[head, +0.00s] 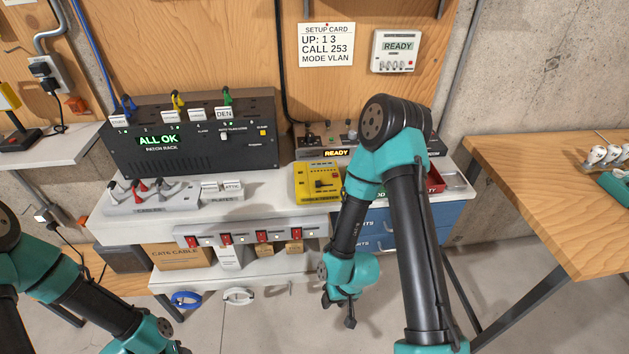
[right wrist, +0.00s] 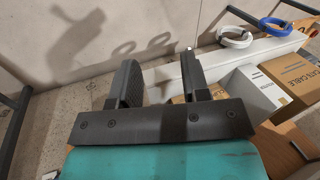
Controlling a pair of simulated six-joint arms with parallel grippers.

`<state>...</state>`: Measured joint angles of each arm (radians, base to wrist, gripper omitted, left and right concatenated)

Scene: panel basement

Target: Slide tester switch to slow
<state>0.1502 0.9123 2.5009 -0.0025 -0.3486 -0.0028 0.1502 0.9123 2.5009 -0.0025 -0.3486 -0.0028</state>
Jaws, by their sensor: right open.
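The yellow tester (head: 303,192) lies on the light bench top, left of my right arm. A small dark slide switch (head: 325,184) is on its face; its position is too small to read. My right gripper (head: 338,312) hangs low in front of the bench, below and apart from the tester. In the right wrist view the right gripper (right wrist: 160,78) has its two fingers apart with nothing between them. My left arm comes in at the lower left; its gripper end is at the bottom edge and its fingers do not show clearly.
The patch rack (head: 200,150) reading ALL OK stands at the back left. A box reading READY (head: 337,154) is behind the tester, partly hidden by my right arm. A red-switch power strip (head: 245,237) runs along the bench front. A wooden table (head: 540,190) stands right.

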